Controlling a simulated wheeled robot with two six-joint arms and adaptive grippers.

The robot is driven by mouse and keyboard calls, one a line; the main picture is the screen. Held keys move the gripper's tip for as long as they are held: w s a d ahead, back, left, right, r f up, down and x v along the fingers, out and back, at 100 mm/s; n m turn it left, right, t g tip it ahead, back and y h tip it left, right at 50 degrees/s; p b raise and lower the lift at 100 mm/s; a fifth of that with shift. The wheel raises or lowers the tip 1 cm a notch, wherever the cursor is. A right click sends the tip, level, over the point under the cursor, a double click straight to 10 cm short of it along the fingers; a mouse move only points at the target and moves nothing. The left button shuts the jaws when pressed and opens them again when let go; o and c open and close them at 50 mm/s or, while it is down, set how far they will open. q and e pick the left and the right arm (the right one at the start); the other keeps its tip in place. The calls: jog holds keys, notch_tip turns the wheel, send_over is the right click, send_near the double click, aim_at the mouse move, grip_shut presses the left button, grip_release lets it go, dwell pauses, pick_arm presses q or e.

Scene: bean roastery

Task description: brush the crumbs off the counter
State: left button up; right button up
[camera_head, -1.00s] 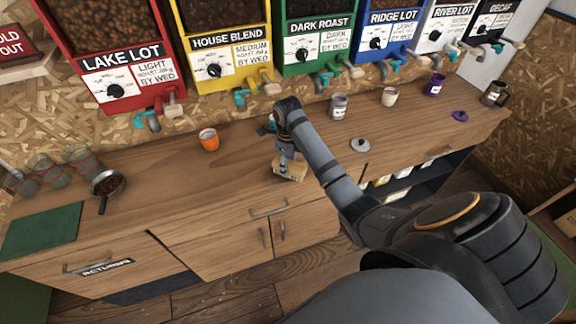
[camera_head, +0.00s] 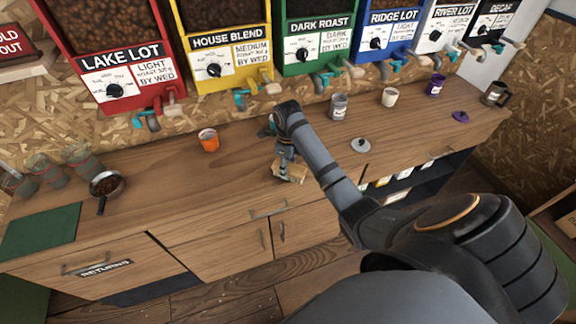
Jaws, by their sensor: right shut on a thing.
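The wooden counter (camera_head: 240,166) runs across the view below a row of bean dispensers. My right gripper (camera_head: 288,162) points down at the middle of the counter, near its front edge. It is shut on a pale, block-shaped thing (camera_head: 291,173) that looks like a brush, held at or just above the counter top. The gripper hides part of the block, and I cannot tell whether the block touches the wood. I cannot make out crumbs at this size. My left gripper is not in view.
An orange cup (camera_head: 208,140) stands left of my gripper. A grey cup (camera_head: 338,107) and a grey lid (camera_head: 360,145) are to its right. A pan of beans (camera_head: 106,185), several glasses and a green mat (camera_head: 40,231) are at the left. Counter between the orange cup and pan is clear.

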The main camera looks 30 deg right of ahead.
jog(key=shift+f, duration=0.6)
